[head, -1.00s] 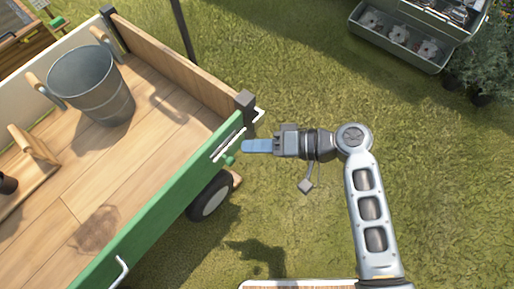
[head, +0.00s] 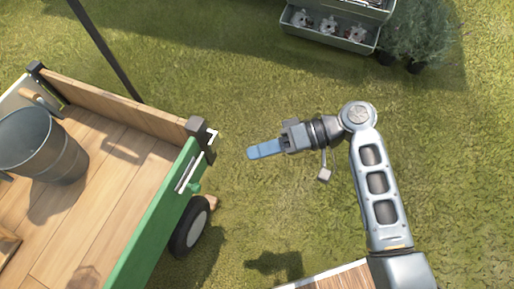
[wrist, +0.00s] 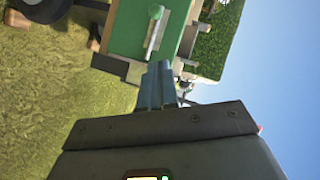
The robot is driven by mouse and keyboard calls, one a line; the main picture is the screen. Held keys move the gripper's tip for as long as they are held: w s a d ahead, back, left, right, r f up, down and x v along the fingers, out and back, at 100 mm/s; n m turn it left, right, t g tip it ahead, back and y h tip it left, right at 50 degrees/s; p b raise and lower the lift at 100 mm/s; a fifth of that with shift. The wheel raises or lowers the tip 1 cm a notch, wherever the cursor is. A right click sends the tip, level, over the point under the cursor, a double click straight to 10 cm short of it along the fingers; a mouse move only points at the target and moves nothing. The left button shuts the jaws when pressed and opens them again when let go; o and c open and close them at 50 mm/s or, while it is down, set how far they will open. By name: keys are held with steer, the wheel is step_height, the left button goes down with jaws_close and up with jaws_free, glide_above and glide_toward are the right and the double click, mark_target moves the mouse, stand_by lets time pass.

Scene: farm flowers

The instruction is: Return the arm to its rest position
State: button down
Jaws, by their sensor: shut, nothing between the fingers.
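My gripper (head: 265,149) is at the middle of the head view, over the grass, with its blue fingers together and nothing between them. It points left toward the green wagon side (head: 158,215), with a gap of grass between them in the head view. My arm reaches up from the lower right and bends at the elbow.
The wooden wagon bed (head: 105,160) holds a metal bucket (head: 42,145). A black wheel (head: 190,227) stands under its corner. A grey-green drawer unit (head: 330,30) and potted shrubs (head: 420,35) are at the top. Open grass (head: 460,170) lies to the right.

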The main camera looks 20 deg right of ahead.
stand_by(0.3)
steer(key=s+d+f+m+t+h+p, duration=0.25)
steer(key=s+h, duration=0.25)
steer(key=s, duration=0.3)
steer(key=s+d+f+m+t+h+p, duration=0.25)
steer(key=s+d+t+h, duration=0.2)
steer(key=s, duration=0.25)
steer(key=s+d+r+t+h+p, duration=0.1)
steer(key=s+r, duration=0.3)
steer(key=r, duration=0.5)
steer(key=s+d+r+n+t+h+p, duration=0.1)
steer(key=s+d+r+t+h, duration=0.1)
steer(key=r, duration=0.7)
steer(key=s+d+r+n+t+h+p, duration=0.1)
steer(key=s+d+r+t+h, duration=0.1)
steer(key=s+r, duration=0.4)
step_height(320, 180, up, 3)
steer(key=shift+d+f+t+p, duration=0.1)
steer(key=shift+d+t+p, duration=0.35)
steer(key=shift+t, duration=0.25)
steer(key=shift+s, duration=0.1)
